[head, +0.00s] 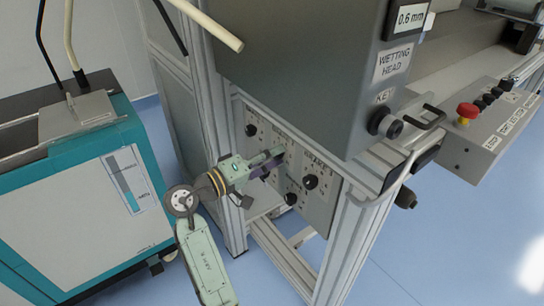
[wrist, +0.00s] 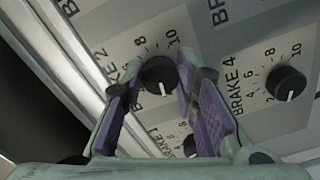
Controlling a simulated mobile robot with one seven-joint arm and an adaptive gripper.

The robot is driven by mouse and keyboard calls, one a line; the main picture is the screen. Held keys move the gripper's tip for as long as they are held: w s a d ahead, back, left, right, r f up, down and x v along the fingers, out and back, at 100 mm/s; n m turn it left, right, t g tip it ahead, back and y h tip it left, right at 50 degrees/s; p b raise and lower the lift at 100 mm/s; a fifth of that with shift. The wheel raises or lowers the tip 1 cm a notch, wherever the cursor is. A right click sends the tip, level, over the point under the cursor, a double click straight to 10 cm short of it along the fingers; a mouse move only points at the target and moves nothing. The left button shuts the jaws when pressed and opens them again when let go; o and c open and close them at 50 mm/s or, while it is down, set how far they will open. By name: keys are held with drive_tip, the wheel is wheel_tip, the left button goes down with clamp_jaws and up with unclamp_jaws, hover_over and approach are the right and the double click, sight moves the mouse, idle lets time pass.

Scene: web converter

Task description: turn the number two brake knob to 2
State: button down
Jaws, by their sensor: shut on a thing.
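The number two brake knob (wrist: 159,74) is a black round knob on a pale panel, beside the label BRAKE 2 in the wrist view. My gripper (wrist: 158,88) has its purple-padded fingers on either side of this knob and is shut on it. The knob's white mark points toward the bottom of the picture. The 8 and 10 of its scale show above it; its lower numbers are hidden behind the left finger. In the head view my gripper (head: 268,162) is at the knob panel (head: 318,207), and it hides the held knob.
The brake 4 knob (wrist: 286,83) is to the right, and another knob (wrist: 190,145) lies below, close to the right finger. A metal frame post (wrist: 62,62) runs along the panel's left. The grey wetting head box (head: 300,70) overhangs the panel. A teal cabinet (head: 85,195) stands left.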

drive_tip(key=c, duration=1.3)
unclamp_jaws()
drive_tip(key=shift+s+a, duration=0.1)
drive_tip(key=v, duration=1.1)
drive_tip(key=shift+s+a, duration=0.2)
drive_tip(key=shift+a, duration=0.15)
